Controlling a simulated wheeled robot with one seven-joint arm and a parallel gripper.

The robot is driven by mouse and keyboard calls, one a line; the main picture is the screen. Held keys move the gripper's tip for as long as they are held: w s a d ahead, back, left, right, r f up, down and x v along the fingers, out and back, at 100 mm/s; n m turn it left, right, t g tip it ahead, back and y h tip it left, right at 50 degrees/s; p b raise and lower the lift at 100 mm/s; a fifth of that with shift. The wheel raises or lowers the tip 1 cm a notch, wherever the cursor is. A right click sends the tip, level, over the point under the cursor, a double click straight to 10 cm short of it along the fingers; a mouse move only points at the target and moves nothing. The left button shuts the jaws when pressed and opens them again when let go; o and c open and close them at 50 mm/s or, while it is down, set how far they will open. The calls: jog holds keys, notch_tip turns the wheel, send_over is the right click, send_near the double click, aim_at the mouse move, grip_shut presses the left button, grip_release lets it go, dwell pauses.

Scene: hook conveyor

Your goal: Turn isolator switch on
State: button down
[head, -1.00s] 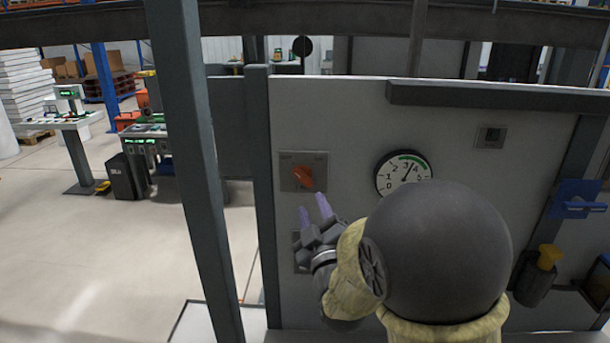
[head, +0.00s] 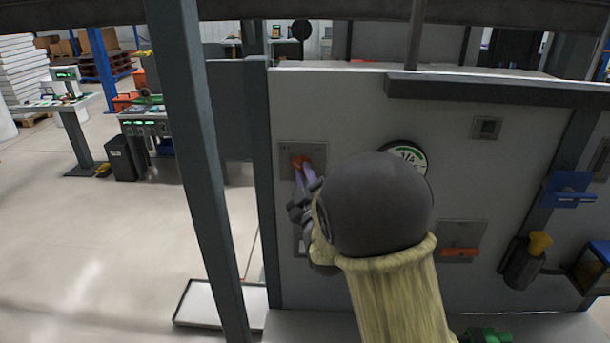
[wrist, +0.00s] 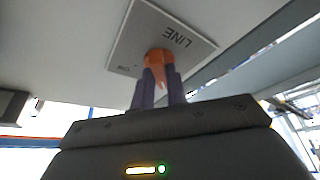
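The isolator switch is an orange rotary handle (head: 301,161) on a grey square plate (head: 316,157) at the upper left of the panel. In the wrist view the orange handle (wrist: 158,62) sits on its plate (wrist: 185,30), which reads "LINE". My gripper (head: 305,172) is at the handle, its purple fingers pointing up at it. In the wrist view the fingers (wrist: 158,85) stand one on each side of the handle's lower part, with a narrow gap between them. Whether they touch it I cannot tell. My arm hides part of the panel below.
A round gauge (head: 408,157) is partly behind my arm. To the right are a plate with an orange handle (head: 460,252), a small square fitting (head: 487,128), a blue bracket (head: 568,190) and a yellow-topped holder (head: 540,243). A grey post (head: 200,170) stands at left.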

jog(key=shift+f+m+b, duration=0.2)
jog(key=shift+m+b, duration=0.6)
jog(key=shift+b, duration=0.95)
jog(key=m+h+b, duration=0.1)
jog(key=b, duration=0.1)
jog(key=m+t+b, duration=0.1)
jog(key=m+b, duration=0.1)
jog(key=b, duration=0.1)
jog(key=shift+a+f+h, duration=0.15)
jog(key=shift+h, duration=0.25)
jog(key=m+h+b, duration=0.2)
jog(key=m+b, duration=0.2)
jog(key=m, duration=0.1)
jog(key=m+h+b, duration=0.3)
jog(key=m+b, duration=0.2)
jog(key=a+m+h+b, duration=0.1)
jog(key=m+h+b, duration=0.1)
jog(key=m+b, duration=0.3)
jog(key=shift+r+h, duration=0.25)
jog(key=shift+h, duration=0.05)
jog(key=m, duration=0.2)
jog(key=m+g+h+b, duration=0.1)
jog(key=m, duration=0.1)
jog(key=m+h, duration=0.1)
jog(key=shift+a+r+m, duration=0.15)
jog(key=shift+r+m, duration=0.15)
jog(key=shift+m, duration=0.1)
jog(key=c, duration=1.4)
grip_release()
jog(key=shift+w+f, duration=0.1)
